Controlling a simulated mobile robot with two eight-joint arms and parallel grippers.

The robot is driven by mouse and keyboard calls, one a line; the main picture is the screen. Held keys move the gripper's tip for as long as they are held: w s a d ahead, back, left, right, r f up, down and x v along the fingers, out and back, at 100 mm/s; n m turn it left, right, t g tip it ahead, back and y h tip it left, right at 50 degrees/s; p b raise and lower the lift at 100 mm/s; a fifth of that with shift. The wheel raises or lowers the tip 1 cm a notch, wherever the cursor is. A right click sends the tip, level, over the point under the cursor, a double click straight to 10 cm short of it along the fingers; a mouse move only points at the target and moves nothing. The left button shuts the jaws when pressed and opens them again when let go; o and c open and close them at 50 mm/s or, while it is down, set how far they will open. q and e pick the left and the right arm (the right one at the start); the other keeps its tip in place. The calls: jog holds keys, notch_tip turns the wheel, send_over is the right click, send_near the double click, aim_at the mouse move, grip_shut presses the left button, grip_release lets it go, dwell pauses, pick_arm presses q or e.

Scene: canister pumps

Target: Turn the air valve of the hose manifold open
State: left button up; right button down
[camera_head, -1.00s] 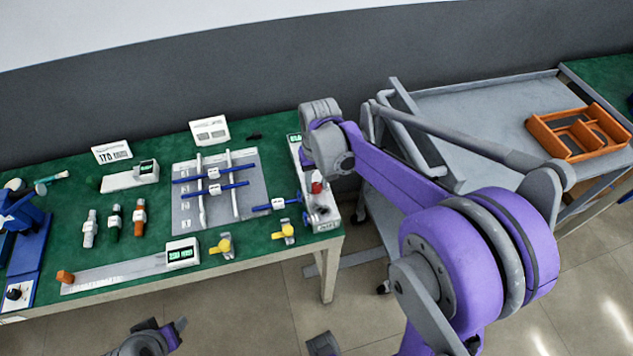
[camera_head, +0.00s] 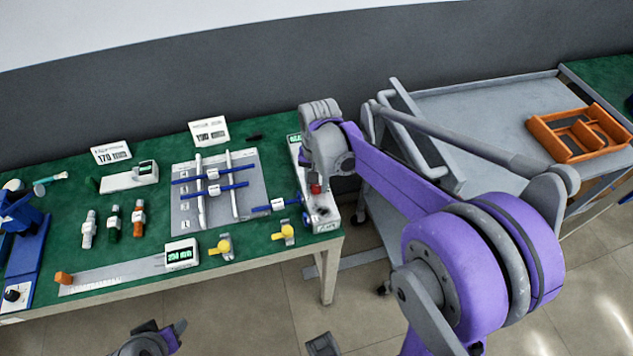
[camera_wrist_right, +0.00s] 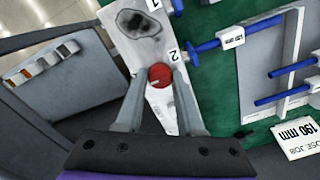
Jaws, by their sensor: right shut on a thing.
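The hose manifold is a long white panel (camera_head: 326,223) at the right end of the green table. Its valve knob is red (camera_head: 315,189) and it also shows in the right wrist view (camera_wrist_right: 160,76), near the number 2. My right gripper (camera_wrist_right: 157,80) comes down over the panel with its two fingers on either side of the red knob, shut on it. My wrist hides part of the panel in the head view. My left gripper (camera_head: 160,340) is at the bottom edge, away from the table, and its jaws cannot be made out.
Yellow-topped fittings (camera_head: 283,234) stand at the front edge. A grey board (camera_head: 220,210) with blue rods lies left of the panel. A grey cart (camera_head: 470,110) with an orange tray (camera_head: 577,150) stands right.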

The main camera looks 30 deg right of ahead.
aim_at(318, 186)
jog(key=c, duration=0.5)
grip_release()
jog(key=shift+r, duration=0.1)
notch_tip(318, 186, up, 11)
jog(key=shift+s+d+f+p, duration=0.1)
jog(key=shift+f+p, duration=0.05)
jog(key=shift+p, duration=0.35)
jog(key=s+a+f+n+t+p, duration=0.1)
jog(key=s+a+n, duration=0.1)
jog(key=s, duration=0.3)
jog(key=s+a+f+n+t+p, duration=0.1)
jog(key=s+a+f+n+t, duration=0.1)
jog(key=s, duration=0.3)
jog(key=s+a+f+n+t+p, duration=0.1)
jog(key=s+a+f+n+t, duration=0.1)
jog(key=s+a+n, duration=0.1)
jog(key=shift+s+f+n, duration=0.15)
jog(key=shift+s+n, duration=0.45)
jog(key=shift+s, duration=0.8)
